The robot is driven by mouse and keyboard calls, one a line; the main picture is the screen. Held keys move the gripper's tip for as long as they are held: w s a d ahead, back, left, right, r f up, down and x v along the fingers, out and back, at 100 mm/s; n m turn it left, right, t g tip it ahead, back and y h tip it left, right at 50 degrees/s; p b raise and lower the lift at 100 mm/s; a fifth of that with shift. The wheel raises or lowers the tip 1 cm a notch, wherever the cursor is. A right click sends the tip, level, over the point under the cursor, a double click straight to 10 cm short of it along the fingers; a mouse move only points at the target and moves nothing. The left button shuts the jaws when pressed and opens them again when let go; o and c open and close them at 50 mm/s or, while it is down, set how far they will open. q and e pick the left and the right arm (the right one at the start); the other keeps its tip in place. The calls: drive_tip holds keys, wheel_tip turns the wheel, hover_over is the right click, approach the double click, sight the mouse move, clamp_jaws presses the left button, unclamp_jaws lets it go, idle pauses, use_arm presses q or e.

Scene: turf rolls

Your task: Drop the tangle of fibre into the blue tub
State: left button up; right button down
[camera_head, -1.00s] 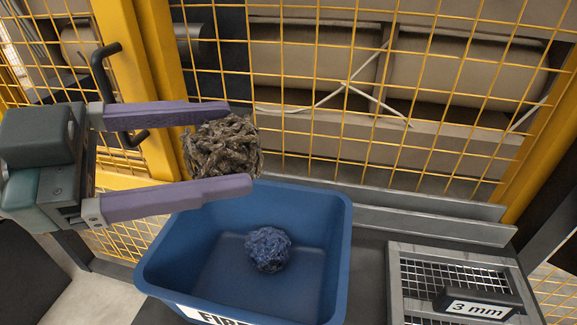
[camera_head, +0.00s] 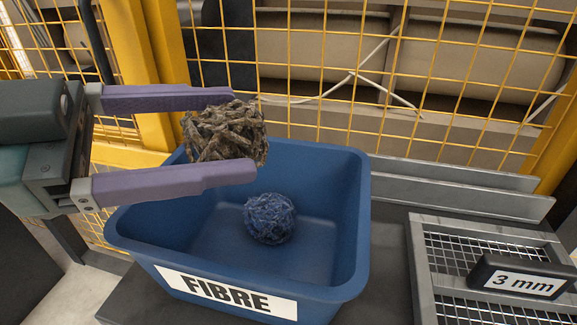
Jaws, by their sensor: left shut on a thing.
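A brown-grey tangle of fibre (camera_head: 227,134) is between the purple fingers of my left gripper (camera_head: 228,136), which is shut on it. The gripper comes in from the left and holds the tangle above the back left part of the blue tub (camera_head: 345,235). The tub stands on a dark surface and has a white label reading FIBRE on its front. A blue tangle (camera_head: 270,218) lies on the tub's floor. My right gripper is not in view.
A metal mesh screen (camera_head: 455,250) with a 3 mm tag (camera_head: 520,281) lies right of the tub. Metal rails (camera_head: 455,187) run behind it. A yellow wire fence (camera_head: 440,90) with yellow posts stands at the back, with large beige rollers behind it.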

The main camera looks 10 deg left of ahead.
use_arm(q)
drive_tip(key=o, duration=1.2)
drive_tip(key=p+v, duration=0.2)
drive_tip(key=v, duration=0.8)
